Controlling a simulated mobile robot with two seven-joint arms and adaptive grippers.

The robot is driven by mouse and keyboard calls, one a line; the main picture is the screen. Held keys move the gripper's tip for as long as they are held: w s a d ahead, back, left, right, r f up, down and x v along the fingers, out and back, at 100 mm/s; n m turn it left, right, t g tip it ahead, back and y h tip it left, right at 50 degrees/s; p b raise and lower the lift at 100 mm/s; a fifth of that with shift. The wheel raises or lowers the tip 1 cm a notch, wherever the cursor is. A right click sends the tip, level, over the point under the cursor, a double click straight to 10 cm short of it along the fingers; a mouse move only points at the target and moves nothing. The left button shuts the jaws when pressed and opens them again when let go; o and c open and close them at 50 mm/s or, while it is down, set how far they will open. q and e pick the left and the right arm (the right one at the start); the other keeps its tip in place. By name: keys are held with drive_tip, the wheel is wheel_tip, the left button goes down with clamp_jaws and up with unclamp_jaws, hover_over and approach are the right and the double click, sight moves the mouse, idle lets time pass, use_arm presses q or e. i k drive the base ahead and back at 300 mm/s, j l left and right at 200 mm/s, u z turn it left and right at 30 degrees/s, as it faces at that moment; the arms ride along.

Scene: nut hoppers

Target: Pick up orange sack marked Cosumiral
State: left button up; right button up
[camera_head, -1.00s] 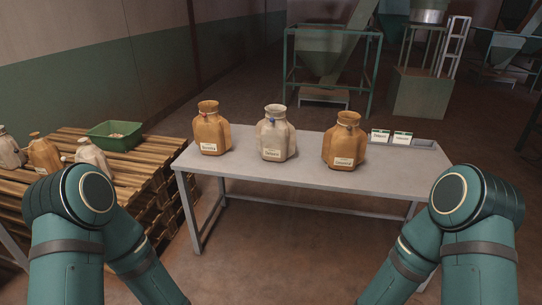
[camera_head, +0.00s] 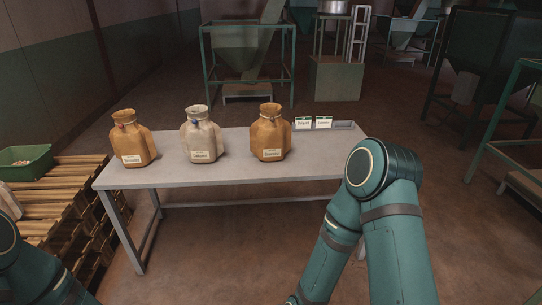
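Three tied sacks stand upright in a row on a grey table (camera_head: 225,174). The left sack (camera_head: 134,145) is orange-tan with a red tag at its neck. The middle sack (camera_head: 200,137) is whitish with a blue tag. The right sack (camera_head: 270,134) is orange-tan, and its neck tag is hard to make out. Each has a white front label, too small for me to read surely. My two teal arms show at the lower left and lower right. Both grippers are outside the frame.
Two small signs (camera_head: 313,123) and a shallow grey tray (camera_head: 344,126) are at the table's back right. A wooden pallet stack (camera_head: 75,180) with a green bin (camera_head: 25,163) stands left of the table. Hopper frames stand behind and at right. The table's front strip is clear.

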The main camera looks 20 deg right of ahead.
sight(269, 141)
drive_tip(key=z, duration=0.55)
drive_tip(key=i+j+z, duration=0.65)
drive_tip(key=z, duration=0.15)
